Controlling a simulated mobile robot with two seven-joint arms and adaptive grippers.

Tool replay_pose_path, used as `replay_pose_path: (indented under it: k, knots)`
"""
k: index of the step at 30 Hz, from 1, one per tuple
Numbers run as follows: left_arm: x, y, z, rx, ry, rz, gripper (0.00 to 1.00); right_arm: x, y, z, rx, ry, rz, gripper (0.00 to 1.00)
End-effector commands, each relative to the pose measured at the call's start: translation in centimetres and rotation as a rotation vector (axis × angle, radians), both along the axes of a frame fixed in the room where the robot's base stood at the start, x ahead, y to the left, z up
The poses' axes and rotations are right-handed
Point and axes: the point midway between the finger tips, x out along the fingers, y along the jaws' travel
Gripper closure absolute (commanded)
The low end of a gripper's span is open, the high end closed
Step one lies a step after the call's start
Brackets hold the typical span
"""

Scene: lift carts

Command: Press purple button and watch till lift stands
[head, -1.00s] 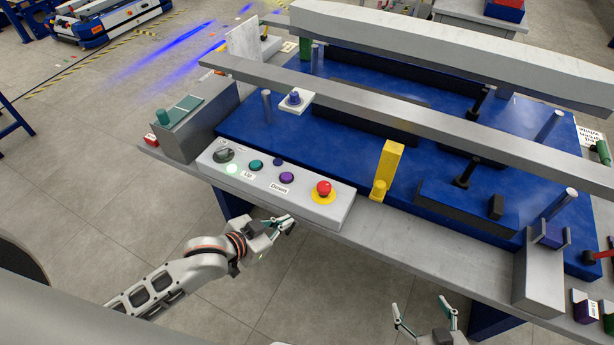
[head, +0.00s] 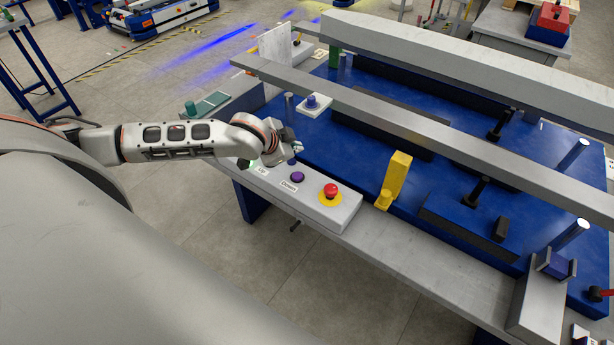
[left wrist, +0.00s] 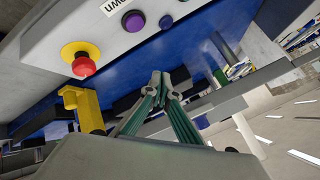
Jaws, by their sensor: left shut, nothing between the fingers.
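The purple button (head: 297,176) is on the grey control panel (head: 318,208), behind the label "Down". It also shows in the left wrist view (left wrist: 133,21), near the top edge. A smaller blue-violet button (head: 291,162) is beside it, partly by my gripper. My left gripper (head: 297,147) is shut and empty over the far left part of the panel, beyond the purple button in the picture. The green button is mostly hidden by my gripper. My right gripper is out of view.
A red emergency knob (head: 331,190) on a yellow base is right of the purple button. A yellow bracket (head: 398,178) stands beside the panel. The blue lift deck (head: 350,140) lies behind, with long grey beams (head: 400,118) above it. Open floor is in front.

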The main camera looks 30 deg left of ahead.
Motion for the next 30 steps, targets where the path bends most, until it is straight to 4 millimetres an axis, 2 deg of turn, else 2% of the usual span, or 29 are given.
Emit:
replay_pose_path:
  k: [14, 28, 30]
  knots:
    - [0.0, 0.1, -0.5, 0.001, 0.001, 0.002, 1.0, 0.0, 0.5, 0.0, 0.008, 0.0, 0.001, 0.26]
    - [0.0, 0.1, -6.2, 0.003, 0.001, 0.001, 1.0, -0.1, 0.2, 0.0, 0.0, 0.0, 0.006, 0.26]
    - [0.0, 0.1, -7.1, 0.001, 0.001, 0.002, 1.0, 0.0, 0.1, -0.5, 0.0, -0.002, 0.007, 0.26]
